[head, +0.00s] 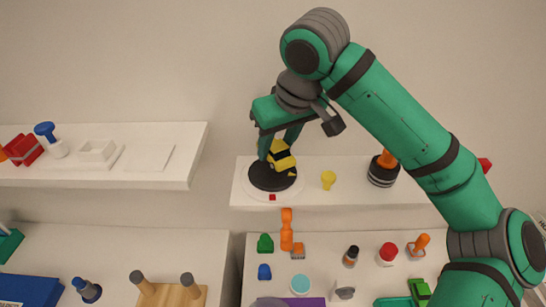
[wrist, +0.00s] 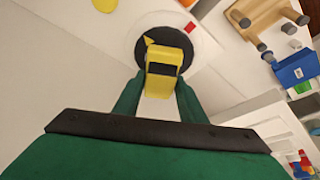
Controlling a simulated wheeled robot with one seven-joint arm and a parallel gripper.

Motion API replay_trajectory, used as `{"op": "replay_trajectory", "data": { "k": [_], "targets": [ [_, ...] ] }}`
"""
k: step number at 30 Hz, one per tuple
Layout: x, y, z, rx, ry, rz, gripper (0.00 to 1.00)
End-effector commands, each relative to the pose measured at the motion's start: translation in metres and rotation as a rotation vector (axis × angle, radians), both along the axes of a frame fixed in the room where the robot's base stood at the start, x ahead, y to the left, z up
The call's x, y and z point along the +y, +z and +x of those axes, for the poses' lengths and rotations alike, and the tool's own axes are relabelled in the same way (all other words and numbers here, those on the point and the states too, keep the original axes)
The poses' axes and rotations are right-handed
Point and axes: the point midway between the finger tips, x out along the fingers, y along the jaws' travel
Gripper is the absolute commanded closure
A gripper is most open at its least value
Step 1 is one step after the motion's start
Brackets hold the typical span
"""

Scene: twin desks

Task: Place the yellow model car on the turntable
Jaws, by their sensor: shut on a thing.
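The yellow model car (head: 282,158) has dark windows and is held between the fingers of my gripper (head: 278,140). In the wrist view the car (wrist: 163,62) sits between the two green fingertips (wrist: 158,85), seen against the turntable. The turntable (head: 262,182) is a black disc on a white round base on the right upper shelf; it also shows in the wrist view (wrist: 150,28). The car is over or on the back right part of the disc; I cannot tell whether it touches. A yellow pointed mark shows on the disc beside the car in the wrist view.
A small red block (head: 272,197) sits at the turntable's front edge. A yellow cup (head: 328,179) and a black and orange object (head: 383,170) stand to the right on the same shelf (head: 345,195). An orange figure (head: 287,230) stands below, in front of the shelf.

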Motion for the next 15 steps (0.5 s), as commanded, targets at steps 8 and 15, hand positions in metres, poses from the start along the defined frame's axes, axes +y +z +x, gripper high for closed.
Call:
{"op": "replay_trajectory", "data": {
  "k": [8, 15],
  "targets": [
    [0.006, -0.03, 0.004, 0.001, 0.0, 0.0, 0.87],
    [0.006, -0.039, 0.004, -0.001, 0.0, 0.0, 0.87]
  ]
}}
